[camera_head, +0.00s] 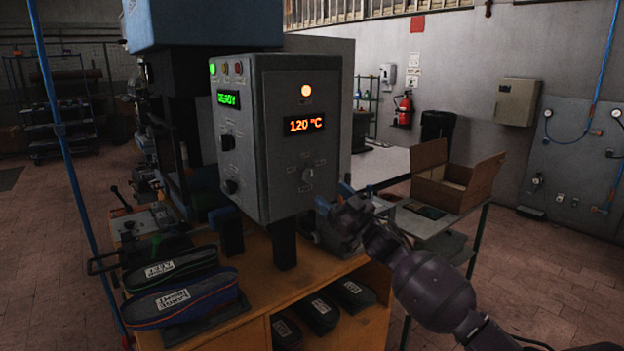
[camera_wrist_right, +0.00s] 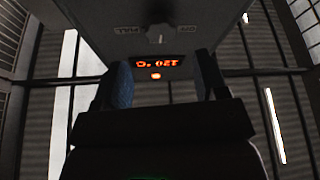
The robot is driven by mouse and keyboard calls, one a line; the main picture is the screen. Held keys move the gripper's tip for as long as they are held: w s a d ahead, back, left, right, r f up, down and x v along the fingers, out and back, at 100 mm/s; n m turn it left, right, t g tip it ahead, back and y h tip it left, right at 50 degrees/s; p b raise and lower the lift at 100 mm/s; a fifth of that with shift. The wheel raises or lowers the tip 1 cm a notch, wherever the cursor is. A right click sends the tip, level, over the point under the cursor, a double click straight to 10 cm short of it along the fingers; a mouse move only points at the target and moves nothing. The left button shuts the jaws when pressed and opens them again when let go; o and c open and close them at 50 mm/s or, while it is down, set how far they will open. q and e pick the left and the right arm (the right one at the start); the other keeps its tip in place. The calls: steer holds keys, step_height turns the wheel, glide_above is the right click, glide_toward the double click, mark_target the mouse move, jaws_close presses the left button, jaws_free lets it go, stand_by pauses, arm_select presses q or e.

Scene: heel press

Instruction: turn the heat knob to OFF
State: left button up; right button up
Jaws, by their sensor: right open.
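The grey control box (camera_head: 258,200) stands on posts above the orange bench. A small light-coloured knob, likely the heat knob (camera_head: 307,174), sits low on its front face, below the orange display (camera_head: 304,125) reading 120 °C. My right gripper (camera_head: 334,197) is open and empty, a little below and to the right of the knob. In the right wrist view, the knob (camera_wrist_right: 159,33) appears beyond the gap between two spread fingers (camera_wrist_right: 164,82), apart from them. My left gripper does not show.
An orange lamp (camera_head: 306,90) glows above the temperature display. An open carton (camera_head: 452,186) stands at the right.

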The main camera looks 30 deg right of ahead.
mark_target(312, 177)
steer(key=x, duration=0.7)
steer(key=shift+w+r+p, duration=0.15)
steer(key=shift+w+p, duration=0.05)
steer(key=shift+p, duration=0.15)
steer(key=c, duration=0.9)
